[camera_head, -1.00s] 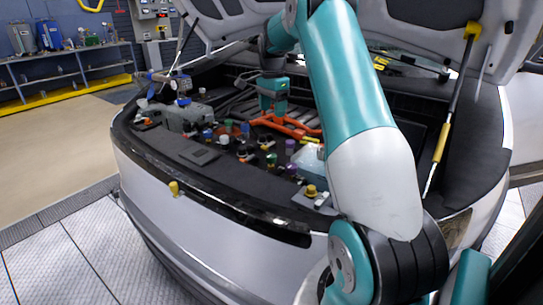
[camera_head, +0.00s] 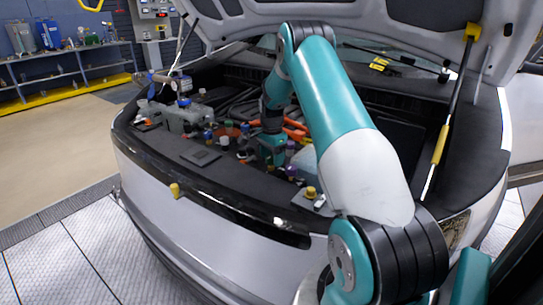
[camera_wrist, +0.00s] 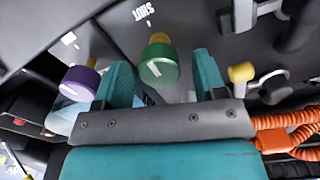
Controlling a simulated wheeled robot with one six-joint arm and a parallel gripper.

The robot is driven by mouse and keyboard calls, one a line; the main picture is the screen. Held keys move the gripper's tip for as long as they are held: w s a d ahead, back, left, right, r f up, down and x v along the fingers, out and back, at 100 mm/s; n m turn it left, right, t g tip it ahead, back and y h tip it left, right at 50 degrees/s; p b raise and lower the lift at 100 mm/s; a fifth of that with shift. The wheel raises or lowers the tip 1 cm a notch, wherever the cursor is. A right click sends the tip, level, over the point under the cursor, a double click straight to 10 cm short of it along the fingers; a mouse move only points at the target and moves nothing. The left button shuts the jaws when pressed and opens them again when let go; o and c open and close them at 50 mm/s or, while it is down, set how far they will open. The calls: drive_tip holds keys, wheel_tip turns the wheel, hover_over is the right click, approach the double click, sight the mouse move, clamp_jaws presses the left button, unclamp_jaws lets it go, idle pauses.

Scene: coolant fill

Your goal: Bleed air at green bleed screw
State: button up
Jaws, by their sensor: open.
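The green bleed screw (camera_wrist: 158,66) is a round green knob with a white mark on its face and a brass-coloured stem, seen in the wrist view. The word "SHUT" is printed on the panel near it. My gripper (camera_wrist: 164,75) is open, with one teal finger on each side of the green knob in the picture. I see no contact, and how far the fingertips are from the knob in depth is unclear. In the head view my gripper (camera_head: 271,148) is low among the caps at the front of the engine bay, and the green knob is hidden there.
A purple knob (camera_wrist: 80,82) stands left of the fingers and a yellow knob (camera_wrist: 241,72) to the right. Orange coiled cable (camera_wrist: 285,133) lies at right. The raised hood (camera_head: 350,18) overhangs the bay, and a yellow-gripped prop (camera_head: 440,145) stands at right.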

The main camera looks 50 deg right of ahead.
drive_tip(key=shift+c, duration=0.5)
drive_tip(key=c, duration=0.8)
drive_tip(key=shift+c, duration=0.2)
drive_tip(key=shift+n, duration=0.4)
drive_tip(key=n, duration=0.3)
drive_tip(key=shift+n+p, duration=0.3)
drive_tip(key=n, duration=0.4)
drive_tip(key=shift+w, duration=0.1)
drive_tip(key=n, duration=0.4)
drive_tip(key=shift+w+n+p, duration=0.1)
drive_tip(key=shift+n+p, duration=0.25)
drive_tip(key=shift+n, duration=1.85)
